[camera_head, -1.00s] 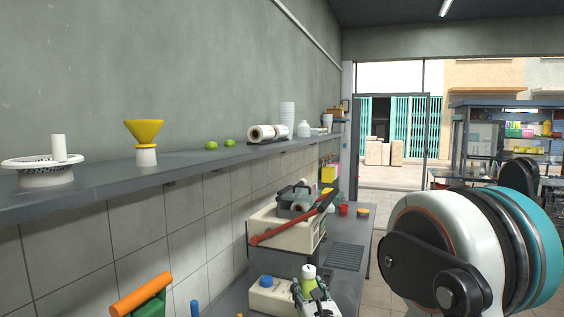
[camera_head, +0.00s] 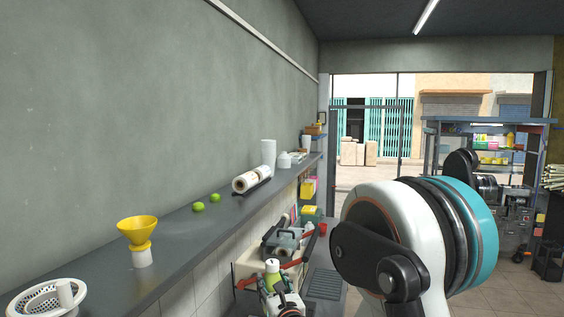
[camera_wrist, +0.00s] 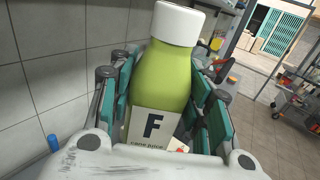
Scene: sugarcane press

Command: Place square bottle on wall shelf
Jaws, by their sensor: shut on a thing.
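The square bottle (camera_wrist: 160,85) is green with a white cap and a label with a large "F". In the wrist view it stands between the teal finger pads of my gripper (camera_wrist: 165,108), which is shut on it. In the head view the bottle (camera_head: 272,267) shows small at the bottom centre, lower than the shelf top, with my gripper (camera_head: 282,297) around it. The wall shelf (camera_head: 180,245) is a long grey ledge along the left wall. The bottle is apart from the shelf, to its right in the picture.
On the shelf stand a white strainer (camera_head: 48,298), a yellow funnel (camera_head: 138,232), two limes (camera_head: 207,202), a plastic roll (camera_head: 251,180) and white cups (camera_head: 268,153). Bare shelf lies between funnel and limes. Below are a grey-topped machine (camera_head: 283,243) and a red cup (camera_head: 322,229).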

